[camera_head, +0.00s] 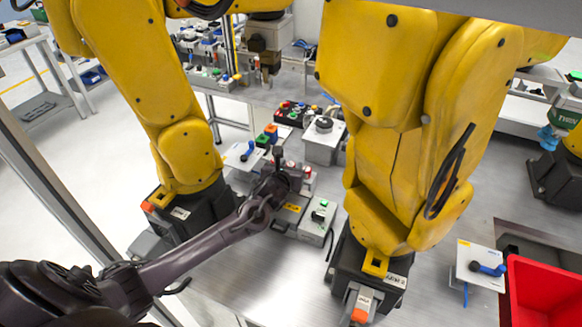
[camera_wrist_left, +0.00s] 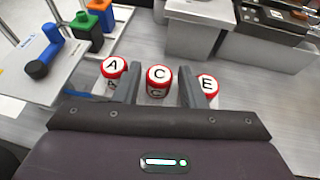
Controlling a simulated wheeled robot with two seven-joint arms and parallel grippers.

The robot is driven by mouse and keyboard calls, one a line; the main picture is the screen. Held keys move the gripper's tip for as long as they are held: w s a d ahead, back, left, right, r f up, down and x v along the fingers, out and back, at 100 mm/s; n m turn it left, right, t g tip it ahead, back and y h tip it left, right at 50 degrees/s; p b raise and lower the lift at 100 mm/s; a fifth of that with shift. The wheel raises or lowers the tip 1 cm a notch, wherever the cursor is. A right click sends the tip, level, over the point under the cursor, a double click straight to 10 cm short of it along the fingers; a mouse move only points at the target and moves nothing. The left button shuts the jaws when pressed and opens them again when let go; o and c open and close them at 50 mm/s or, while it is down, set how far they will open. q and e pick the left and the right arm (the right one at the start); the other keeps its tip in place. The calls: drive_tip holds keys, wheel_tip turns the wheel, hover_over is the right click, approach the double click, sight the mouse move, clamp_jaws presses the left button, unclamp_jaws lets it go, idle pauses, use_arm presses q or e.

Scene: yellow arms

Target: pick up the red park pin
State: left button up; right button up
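In the left wrist view, three red-rimmed round pieces with white tops stand in a row, lettered A (camera_wrist_left: 113,67), C (camera_wrist_left: 158,78) and E (camera_wrist_left: 208,85). My left gripper (camera_wrist_left: 158,70) is open, its two fingers on either side of the C piece, with a narrow gap showing. The A and E pieces are outside the fingers, partly hidden by them. No piece is marked as the park pin. In the head view, my left gripper (camera_head: 281,168) is low over the table among small boxes. My right gripper is not in view.
Large yellow arms (camera_head: 395,110) stand close on both sides. A white plate with a blue handle (camera_wrist_left: 55,45) and grey boxes (camera_wrist_left: 200,22) are near the gripper. A red bin (camera_head: 545,290) is at the lower right. The front table surface is mostly clear.

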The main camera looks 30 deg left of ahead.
use_arm(q)
drive_tip(key=c, duration=0.7)
drive_tip(key=shift+c, duration=0.3)
drive_tip(key=shift+r, duration=0.1)
